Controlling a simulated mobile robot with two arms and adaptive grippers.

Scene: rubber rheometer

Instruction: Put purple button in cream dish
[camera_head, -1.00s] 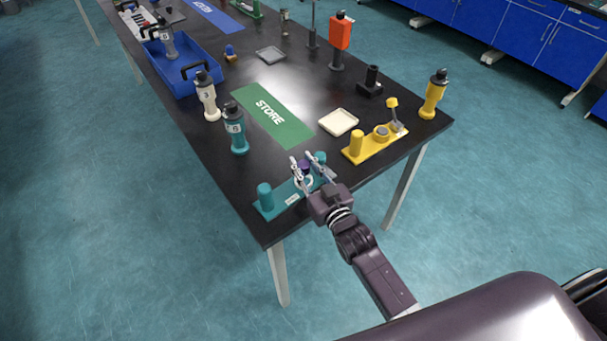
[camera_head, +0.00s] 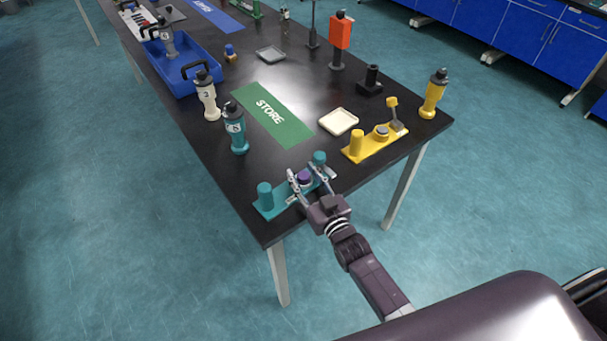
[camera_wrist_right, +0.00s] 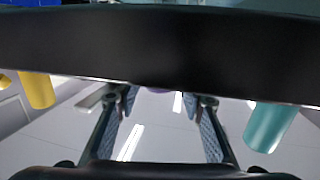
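The purple button (camera_head: 304,177) sits in the middle of the teal stand (camera_head: 275,208) at the table's near edge. My right gripper (camera_head: 311,178) is low over the stand, its fingers spread on either side of the button. In the right wrist view the fingers (camera_wrist_right: 160,105) are apart, and only a sliver of purple shows between them, beneath a dark band. The cream dish (camera_head: 338,121) is a shallow square tray, lying empty behind the stand, to the right of the green STORE mat. My left gripper is not in view.
Teal posts stand at both ends of the stand. A yellow stand (camera_head: 374,144) is to the right, near the dish. Teal (camera_head: 235,128) and cream (camera_head: 207,97) bottles stand left of the green mat (camera_head: 270,115). The black tabletop between stand and dish is clear.

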